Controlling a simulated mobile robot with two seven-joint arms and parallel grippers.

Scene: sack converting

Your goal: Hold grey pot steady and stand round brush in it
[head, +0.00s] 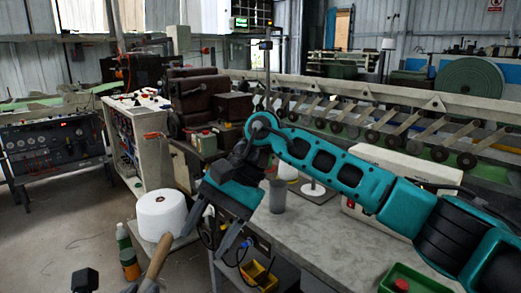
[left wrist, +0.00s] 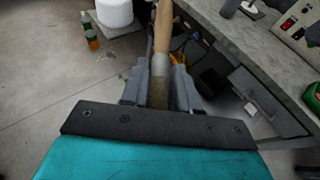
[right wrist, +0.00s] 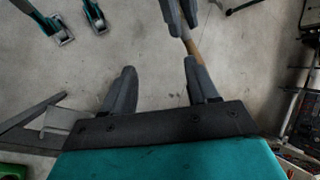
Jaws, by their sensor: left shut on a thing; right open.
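The grey pot (head: 277,196) stands upright on the grey worktable, beyond my right gripper and apart from it. The round brush has a pale wooden handle (head: 157,257). In the left wrist view its handle (left wrist: 164,25) points up the picture, and a brownish part (left wrist: 158,95) lies between the fingers. My left gripper (left wrist: 160,78) is shut on the brush, low at the lower left of the head view. My right gripper (head: 203,243) is open and empty, pointing down off the table's left edge; the right wrist view shows bare floor between its fingers (right wrist: 160,80).
The worktable (head: 320,232) carries a white box (head: 400,168) and a green tray (head: 415,275). A large white spool (head: 161,213) stands left of the table, near bottles (head: 129,262). A yellow bin (head: 258,275) sits below the tabletop. Table space right of the pot is clear.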

